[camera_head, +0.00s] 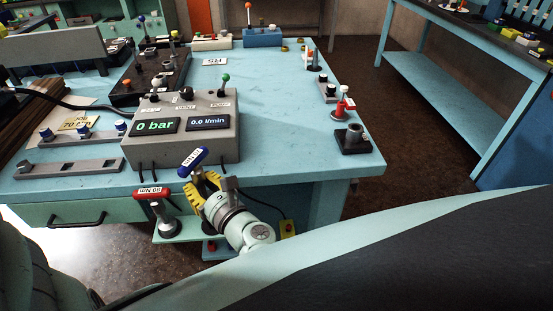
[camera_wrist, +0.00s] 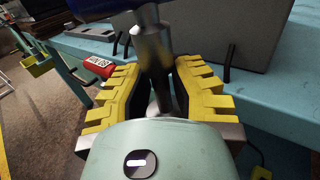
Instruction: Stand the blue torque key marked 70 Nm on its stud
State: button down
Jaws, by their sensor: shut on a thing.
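The blue torque key (camera_head: 193,160) is held in my gripper (camera_head: 208,188), in front of the bench's front edge. Its handle is tilted in the head view, and its label is too small to read surely. In the wrist view my gripper (camera_wrist: 155,90) has its yellow jaws shut on the key's grey metal shaft (camera_wrist: 152,48). Part of the blue handle (camera_wrist: 100,8) crosses the top of that view. The shaft's lower end is hidden by my gripper. I cannot tell which thing is the key's stud.
A red torque key (camera_head: 151,192) stands upright on a low shelf (camera_head: 190,232), close left of my gripper. A grey control box (camera_head: 182,148) with two displays stands on the blue bench (camera_head: 290,150) just behind. A yellow tag (camera_head: 77,122) lies at left. The bench's right middle is clear.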

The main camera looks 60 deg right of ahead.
jog(key=shift+s+r+p, duration=0.1)
jog(key=shift+r+p, duration=0.15)
jog(key=shift+p, duration=0.2)
jog(key=shift+f+b, duration=2.05)
jog(key=shift+f, duration=0.95)
jog(key=shift+p, duration=0.9)
jog(key=shift+f+b, duration=1.1)
jog(key=shift+f, duration=0.35)
jog(key=c, duration=0.9)
grip_release()
